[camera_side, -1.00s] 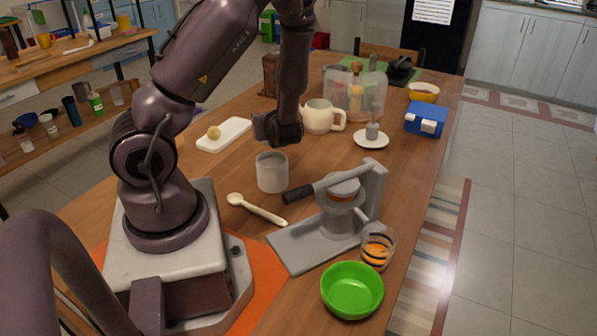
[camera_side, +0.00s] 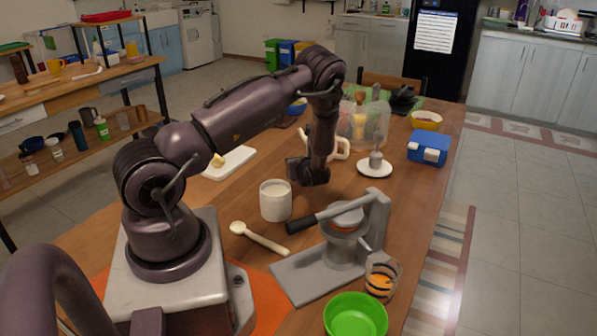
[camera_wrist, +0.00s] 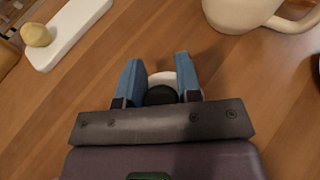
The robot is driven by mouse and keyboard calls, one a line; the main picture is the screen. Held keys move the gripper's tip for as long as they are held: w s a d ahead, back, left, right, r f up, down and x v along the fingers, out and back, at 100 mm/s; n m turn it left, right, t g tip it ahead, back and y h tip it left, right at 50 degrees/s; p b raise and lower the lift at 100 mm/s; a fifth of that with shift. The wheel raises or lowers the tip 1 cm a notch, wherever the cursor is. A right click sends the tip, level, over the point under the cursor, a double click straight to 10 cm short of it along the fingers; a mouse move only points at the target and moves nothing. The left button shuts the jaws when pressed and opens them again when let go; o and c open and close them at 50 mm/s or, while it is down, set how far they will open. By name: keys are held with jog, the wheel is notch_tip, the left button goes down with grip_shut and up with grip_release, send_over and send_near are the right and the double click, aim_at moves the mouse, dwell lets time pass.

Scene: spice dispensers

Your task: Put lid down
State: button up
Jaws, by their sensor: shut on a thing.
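My gripper (camera_side: 306,172) is low over the table, to the upper right of an open white canister (camera_side: 275,200) in the side view. In the wrist view the blue fingers of my gripper (camera_wrist: 160,62) are shut on a lid. The lid shows as a dark round knob (camera_wrist: 160,95) with a white disc edge (camera_wrist: 163,77) beyond it. In the side view I cannot make out the lid, and I cannot tell whether it touches the table.
A cream mug (camera_wrist: 240,12) stands close behind my gripper. A saucer (camera_side: 374,169) is to the right.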

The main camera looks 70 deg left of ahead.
jog(key=shift+f, duration=1.2)
jog(key=shift+f, duration=0.1)
jog(key=o, duration=0.9)
